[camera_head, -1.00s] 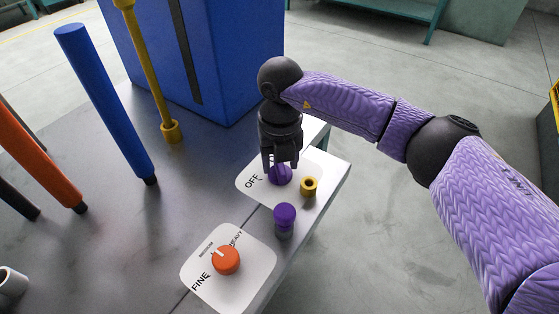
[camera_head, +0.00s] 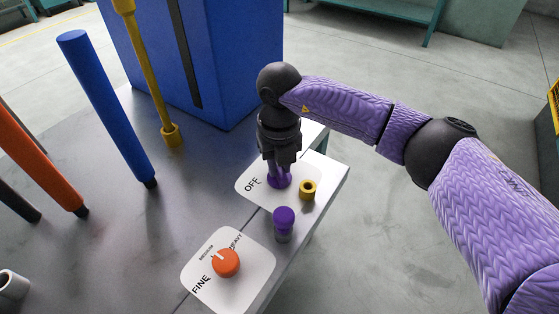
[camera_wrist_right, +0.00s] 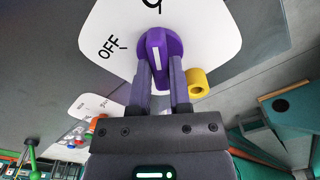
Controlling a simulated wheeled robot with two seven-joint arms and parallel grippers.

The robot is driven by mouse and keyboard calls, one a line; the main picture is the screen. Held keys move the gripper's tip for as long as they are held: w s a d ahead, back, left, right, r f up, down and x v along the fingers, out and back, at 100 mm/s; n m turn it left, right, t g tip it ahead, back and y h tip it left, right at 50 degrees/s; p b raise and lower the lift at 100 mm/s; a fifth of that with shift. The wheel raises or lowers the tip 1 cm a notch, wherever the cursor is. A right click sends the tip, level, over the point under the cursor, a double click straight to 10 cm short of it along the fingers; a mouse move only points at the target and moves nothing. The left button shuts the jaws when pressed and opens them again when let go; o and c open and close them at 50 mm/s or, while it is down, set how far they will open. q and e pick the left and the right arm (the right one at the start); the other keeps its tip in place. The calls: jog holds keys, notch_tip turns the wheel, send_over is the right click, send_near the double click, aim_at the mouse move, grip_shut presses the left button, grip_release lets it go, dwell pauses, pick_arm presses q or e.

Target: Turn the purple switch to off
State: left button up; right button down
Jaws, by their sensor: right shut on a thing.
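The purple switch (camera_head: 280,181) is a round knob on a white plate (camera_head: 250,190) marked OFF, near the table's right edge. In the right wrist view the purple switch (camera_wrist_right: 155,45) has a raised grip with a white line, which points at neither the OFF mark nor straight sideways. My right gripper (camera_head: 279,170) comes down from above and is shut on the switch's grip. In the right wrist view its two fingers (camera_wrist_right: 160,75) stand on either side of the grip. My left gripper is not in view.
A yellow ring (camera_head: 308,188) sits close beside the switch. A purple-topped peg (camera_head: 284,220) and an orange dial (camera_head: 226,262) marked FINE and HEAVY stand nearer. Blue (camera_head: 108,110) and orange (camera_head: 40,160) posts, a yellow rod (camera_head: 150,75) and a blue box (camera_head: 235,60) stand left and behind.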

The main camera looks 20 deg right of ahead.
jog(key=n, duration=0.2)
jog(key=shift+r+n+p, duration=0.15)
jog(key=shift+n+p, duration=0.25)
jog(key=n, duration=0.2)
jog(key=shift+n, duration=0.3)
jog(key=shift+n+p, duration=0.35)
jog(key=shift+n, duration=0.55)
jog(key=n, duration=0.2)
jog(key=shift+n, duration=0.4)
jog(key=n, duration=0.5)
jog(key=shift+n, duration=0.4)
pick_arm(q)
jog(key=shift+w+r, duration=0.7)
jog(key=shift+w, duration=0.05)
pick_arm(e)
jog(key=shift+n, duration=0.4)
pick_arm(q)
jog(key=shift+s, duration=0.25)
